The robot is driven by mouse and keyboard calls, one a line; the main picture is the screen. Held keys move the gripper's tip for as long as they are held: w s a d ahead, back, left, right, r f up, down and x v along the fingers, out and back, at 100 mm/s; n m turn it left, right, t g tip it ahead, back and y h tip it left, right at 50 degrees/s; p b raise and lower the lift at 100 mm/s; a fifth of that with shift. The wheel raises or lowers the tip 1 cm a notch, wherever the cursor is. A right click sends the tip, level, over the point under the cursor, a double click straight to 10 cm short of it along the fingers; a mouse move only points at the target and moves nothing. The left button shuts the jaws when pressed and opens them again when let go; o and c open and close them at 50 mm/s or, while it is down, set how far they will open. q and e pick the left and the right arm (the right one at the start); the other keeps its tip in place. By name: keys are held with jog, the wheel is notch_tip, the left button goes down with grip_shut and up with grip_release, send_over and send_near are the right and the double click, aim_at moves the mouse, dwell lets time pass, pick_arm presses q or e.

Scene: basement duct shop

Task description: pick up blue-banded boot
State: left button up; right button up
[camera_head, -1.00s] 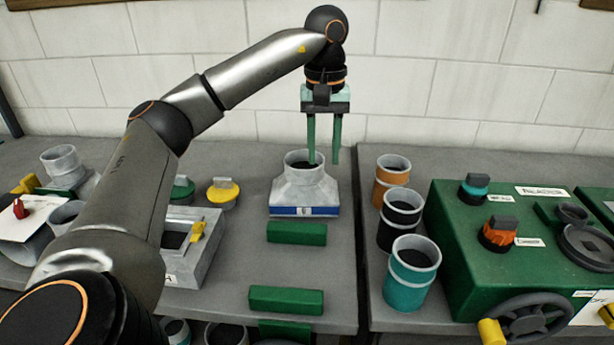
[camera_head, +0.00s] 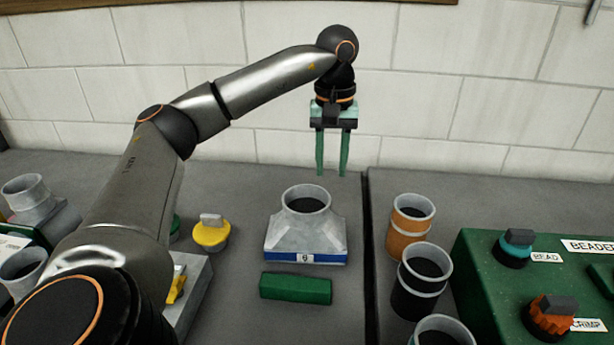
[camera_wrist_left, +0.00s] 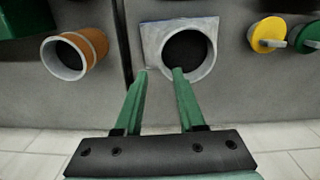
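The blue-banded boot (camera_head: 306,237) stands upright on the grey bench, a grey sheet-metal piece with a round open collar on a flared base and a blue band with a small white label along its front edge. My left gripper (camera_head: 332,172) points down with two green fingers apart and nothing between them. In the head view it hangs above and behind the boot, a little to the right. In the left wrist view the boot's collar (camera_wrist_left: 214,60) lies beyond the fingertips (camera_wrist_left: 160,71), offset to the right; contact does not show. My right gripper is not in view.
A green block (camera_head: 296,288) lies just in front of the boot. An orange-banded pipe (camera_head: 409,226) and a black-banded pipe (camera_head: 421,280) stand to the right across a bench seam. A yellow-based knob piece (camera_head: 211,235) stands left. A green machine (camera_head: 480,265) fills the right.

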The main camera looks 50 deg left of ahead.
aim_at(306, 224)
pick_arm(q)
notch_tip(306, 224, down, 10)
jog(key=shift+w+a+r+p, duration=0.15)
jog(key=shift+r+p, duration=0.05)
jog(key=shift+p, duration=0.15)
grip_shut()
dwell(1.5)
